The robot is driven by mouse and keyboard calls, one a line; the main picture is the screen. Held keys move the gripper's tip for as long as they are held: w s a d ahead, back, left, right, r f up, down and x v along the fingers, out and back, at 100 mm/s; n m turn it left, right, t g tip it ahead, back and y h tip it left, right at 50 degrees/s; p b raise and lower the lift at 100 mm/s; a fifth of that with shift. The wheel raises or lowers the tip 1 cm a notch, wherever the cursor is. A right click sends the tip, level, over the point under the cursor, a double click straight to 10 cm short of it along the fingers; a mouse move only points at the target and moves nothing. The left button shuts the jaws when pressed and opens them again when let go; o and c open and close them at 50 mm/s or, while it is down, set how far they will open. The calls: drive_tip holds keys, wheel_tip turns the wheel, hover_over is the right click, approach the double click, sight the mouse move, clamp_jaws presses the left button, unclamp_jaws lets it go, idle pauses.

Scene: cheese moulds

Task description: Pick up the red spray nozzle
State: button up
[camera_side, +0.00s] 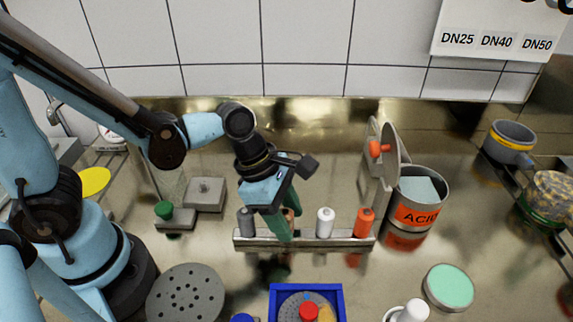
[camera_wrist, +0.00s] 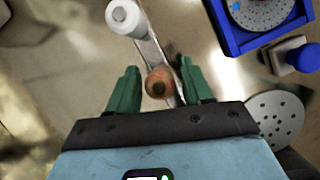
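A metal rack (camera_side: 305,243) holds a row of upright nozzles. An orange-red nozzle (camera_side: 365,222), the reddest in the row, stands at its right end. Left of it stands a white nozzle (camera_side: 325,222), which also shows in the wrist view (camera_wrist: 122,16). A brown-copper nozzle (camera_wrist: 159,84) stands between the green fingers of my gripper (camera_wrist: 161,90), with a gap visible at each side. In the side view my gripper (camera_side: 285,225) partly hides this brown nozzle. A grey nozzle (camera_side: 247,221) is at the left end. My gripper is open. The orange-red nozzle is not visible in the wrist view.
A can with an orange label (camera_side: 421,216) and an upright metal plate with an orange knob (camera_side: 378,148) stand right of the rack. A blue tray (camera_side: 338,291) lies in front. A perforated disc (camera_side: 185,296) and a green-knobbed block (camera_side: 165,211) are to the left.

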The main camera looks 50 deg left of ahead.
drive_tip(key=c, duration=0.8)
drive_tip(key=shift+c, duration=0.2)
drive_tip(key=shift+r, duration=0.1)
